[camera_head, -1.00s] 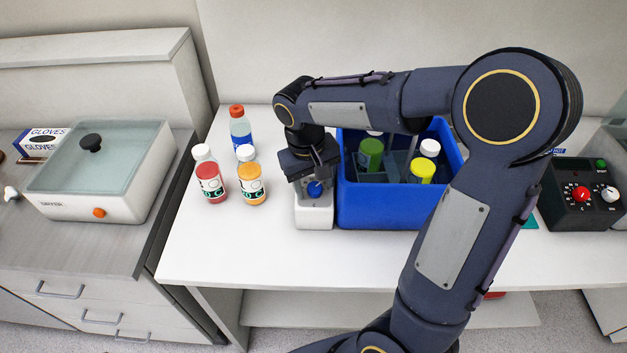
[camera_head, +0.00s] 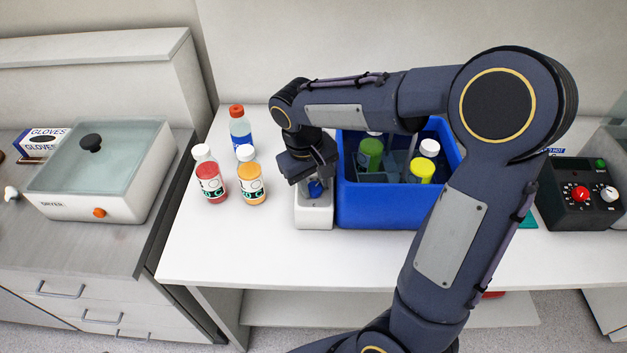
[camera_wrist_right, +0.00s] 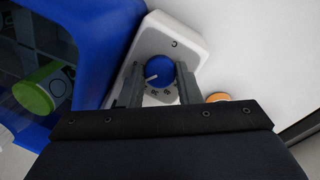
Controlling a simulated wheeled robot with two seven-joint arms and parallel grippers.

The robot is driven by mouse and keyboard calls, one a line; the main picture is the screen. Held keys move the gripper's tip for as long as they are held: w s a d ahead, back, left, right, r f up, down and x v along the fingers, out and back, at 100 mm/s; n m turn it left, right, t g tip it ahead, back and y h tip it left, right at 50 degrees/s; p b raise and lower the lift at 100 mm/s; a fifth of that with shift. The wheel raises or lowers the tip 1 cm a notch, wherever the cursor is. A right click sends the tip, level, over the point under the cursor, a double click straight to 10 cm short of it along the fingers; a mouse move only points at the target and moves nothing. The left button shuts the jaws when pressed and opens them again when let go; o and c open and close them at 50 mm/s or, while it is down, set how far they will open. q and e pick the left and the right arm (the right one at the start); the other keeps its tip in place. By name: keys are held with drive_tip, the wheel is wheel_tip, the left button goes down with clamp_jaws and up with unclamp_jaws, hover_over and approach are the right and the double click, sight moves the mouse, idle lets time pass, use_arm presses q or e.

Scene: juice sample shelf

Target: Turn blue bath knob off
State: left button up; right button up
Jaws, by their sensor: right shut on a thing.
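The blue knob (camera_head: 315,188) sits on the front of a small white control box (camera_head: 314,216) at the left side of the blue bath (camera_head: 385,205). My right gripper (camera_head: 314,178) is at the knob and partly covers it from above. In the right wrist view, the blue knob (camera_wrist_right: 160,71) with its pale pointer line lies between the two fingers of the right gripper (camera_wrist_right: 160,82). The fingers are shut on the knob's sides. The white box (camera_wrist_right: 170,38) shows behind it. My left gripper is not in view.
Bottles with red (camera_head: 209,176), orange (camera_head: 250,178) and blue (camera_head: 240,128) bodies stand left of the box. A black control box (camera_head: 580,195) stands right. The table front (camera_head: 260,255) is clear.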

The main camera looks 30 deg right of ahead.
drive_tip(key=n+h, duration=0.1)
drive_tip(key=n, duration=0.5)
drive_tip(key=shift+a+p, duration=0.2)
drive_tip(key=shift+p, duration=0.1)
drive_tip(key=n+t+h, duration=0.1)
drive_tip(key=n, duration=0.4)
drive_tip(key=shift+s+n, duration=0.1)
drive_tip(key=shift+n, duration=0.2)
drive_tip(key=n, duration=0.2)
drive_tip(key=n+t+p, duration=0.1)
drive_tip(key=n, duration=0.2)
drive_tip(key=shift+s+a+t+h, duration=0.1)
drive_tip(key=shift+s+t+h, duration=0.05)
drive_tip(key=shift+t+h, duration=0.2)
drive_tip(key=n+t+p, duration=0.1)
drive_tip(key=n, duration=0.4)
drive_tip(key=shift+s+n, duration=0.1)
drive_tip(key=shift+n, duration=0.3)
drive_tip(key=o, duration=1)
drive_tip(key=shift+c, duration=0.2)
